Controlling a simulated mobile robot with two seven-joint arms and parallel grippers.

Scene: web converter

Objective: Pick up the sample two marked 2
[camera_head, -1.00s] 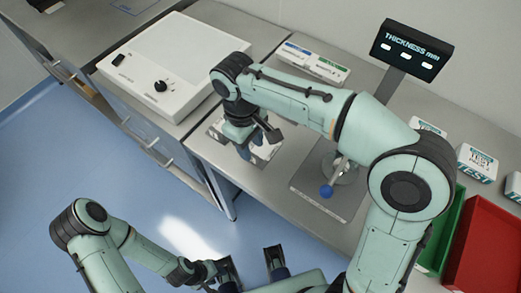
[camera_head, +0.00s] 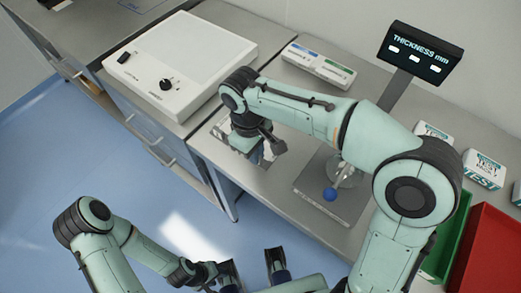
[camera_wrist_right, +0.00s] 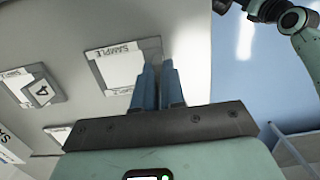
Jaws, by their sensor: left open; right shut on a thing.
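My right gripper (camera_wrist_right: 159,88) is shut on the edge of a flat sample plate (camera_wrist_right: 118,68) with a grey frame, a white square and a "SAMPLE" label; no number is readable on the part that shows. A second sample plate (camera_wrist_right: 38,88), marked 4, lies to the left of it on the steel bench. Part of another sample label (camera_wrist_right: 58,132) shows below. In the head view my right gripper (camera_head: 257,152) is low at the bench's front edge, mostly hidden by its own wrist. My left gripper (camera_head: 252,264) is open and empty over the floor.
A thickness gauge with a blue knob (camera_head: 330,194) and display (camera_head: 415,50) stands to the right. A white light box (camera_head: 180,65) is at left. A green tray (camera_head: 447,243), red tray (camera_head: 487,255) and test boxes (camera_head: 484,170) are at far right.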

